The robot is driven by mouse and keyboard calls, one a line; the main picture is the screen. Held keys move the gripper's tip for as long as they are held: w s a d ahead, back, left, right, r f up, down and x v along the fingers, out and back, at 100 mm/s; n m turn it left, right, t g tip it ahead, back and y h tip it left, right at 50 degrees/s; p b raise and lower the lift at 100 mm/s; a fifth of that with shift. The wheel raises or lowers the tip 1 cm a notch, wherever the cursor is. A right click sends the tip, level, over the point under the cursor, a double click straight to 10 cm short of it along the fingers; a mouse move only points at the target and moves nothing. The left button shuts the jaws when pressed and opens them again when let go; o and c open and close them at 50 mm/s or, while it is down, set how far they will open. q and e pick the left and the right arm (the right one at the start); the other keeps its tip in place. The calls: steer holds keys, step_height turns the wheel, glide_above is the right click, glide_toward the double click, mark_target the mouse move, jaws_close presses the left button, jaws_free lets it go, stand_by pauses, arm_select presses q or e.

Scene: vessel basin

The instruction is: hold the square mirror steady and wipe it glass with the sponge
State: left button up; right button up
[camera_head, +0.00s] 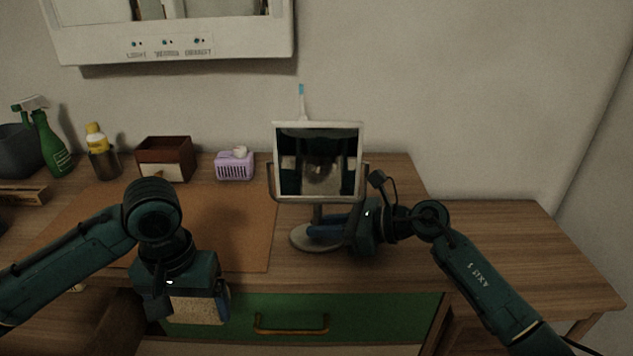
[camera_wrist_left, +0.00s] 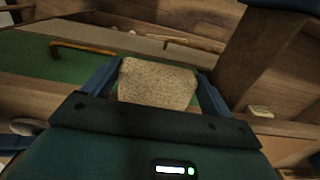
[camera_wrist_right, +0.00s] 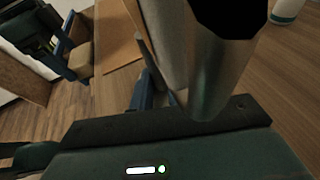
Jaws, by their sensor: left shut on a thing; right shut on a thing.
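The square mirror (camera_head: 318,160) stands upright on the desk on a stem with a round base (camera_head: 303,237). Its glass faces me in a pale frame. My right gripper (camera_head: 325,228) is shut on the mirror's stem below the frame; the stem also fills the middle of the right wrist view (camera_wrist_right: 190,60). My left gripper (camera_head: 195,290) is shut on the tan sponge (camera_head: 197,308), in front of the desk's front edge and lower left of the mirror. The left wrist view shows the sponge (camera_wrist_left: 157,84) between both fingers.
A purple basket (camera_head: 235,166), a brown box (camera_head: 165,158), a yellow-capped bottle (camera_head: 97,140) and a green spray bottle (camera_head: 50,145) line the back left. A brown mat (camera_head: 235,215) lies bare left of the mirror. A green drawer (camera_head: 350,315) is below. The desk's right side is clear.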

mark_target(333, 174)
stand_by(0.5)
arm_select(q)
steer(key=s+d+m+t, duration=0.2)
steer(key=d+m+t, duration=0.15)
steer(key=d, duration=0.45)
steer(key=s+d+m+t, duration=0.25)
steer(key=d+m, duration=0.25)
steer(key=d, duration=0.3)
steer(key=w+a+r+t, duration=0.2)
steer(key=w+r+t, duration=1)
steer(key=w+r, duration=0.2)
steer(key=shift+a, duration=0.25)
steer(key=shift+w+m, duration=0.25)
steer(key=shift+w, duration=0.8)
steer(key=shift+d, duration=4.2)
